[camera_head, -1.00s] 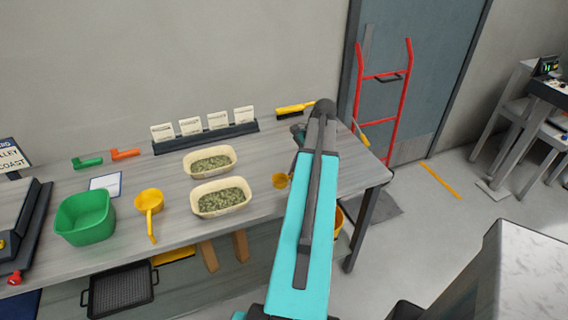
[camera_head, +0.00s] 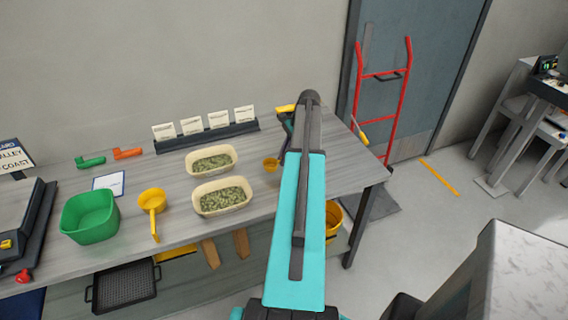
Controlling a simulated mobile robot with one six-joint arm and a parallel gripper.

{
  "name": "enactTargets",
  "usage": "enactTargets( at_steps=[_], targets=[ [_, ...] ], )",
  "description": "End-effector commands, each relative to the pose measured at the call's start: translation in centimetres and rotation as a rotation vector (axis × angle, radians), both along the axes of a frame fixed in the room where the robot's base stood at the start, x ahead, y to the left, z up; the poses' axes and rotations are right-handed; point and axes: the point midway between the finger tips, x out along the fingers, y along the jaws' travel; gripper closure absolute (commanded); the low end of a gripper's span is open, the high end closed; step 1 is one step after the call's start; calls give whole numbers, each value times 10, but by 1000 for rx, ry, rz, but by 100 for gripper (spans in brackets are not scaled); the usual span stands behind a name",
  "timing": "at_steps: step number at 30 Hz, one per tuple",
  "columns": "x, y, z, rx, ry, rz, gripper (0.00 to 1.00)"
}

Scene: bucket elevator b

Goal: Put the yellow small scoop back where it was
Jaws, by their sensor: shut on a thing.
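The yellow small scoop (camera_head: 271,164) is at the right part of the workbench, just left of my arm, to the right of the two cream trays. My gripper (camera_head: 281,155) is shut on it; the fingers and the scoop's handle are mostly hidden behind my turquoise arm. I cannot tell whether the scoop touches the bench top or hangs just above it. A larger yellow scoop (camera_head: 152,202) lies further left, next to the green tub.
Cream trays of green pellets (camera_head: 220,209) (camera_head: 190,163) stand mid-bench. A green tub (camera_head: 90,228) is at left. A black card rack (camera_head: 206,141), green scoop (camera_head: 90,162) and orange scoop (camera_head: 128,153) line the back. A yellow bucket (camera_head: 333,224) is below. Bare bench shows at right (camera_head: 345,176).

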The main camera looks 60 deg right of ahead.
Motion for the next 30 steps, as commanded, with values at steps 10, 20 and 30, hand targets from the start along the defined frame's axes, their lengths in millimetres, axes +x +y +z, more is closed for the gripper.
enactTargets(
  at_steps=[10, 20, 30],
  targets=[
    [0, 0, -3, 1, 0, 0, 100],
    [0, 1, -29, 2, 1, 1, 100],
    [0, 1, -35, 0, 0, 1, 100]
  ],
)
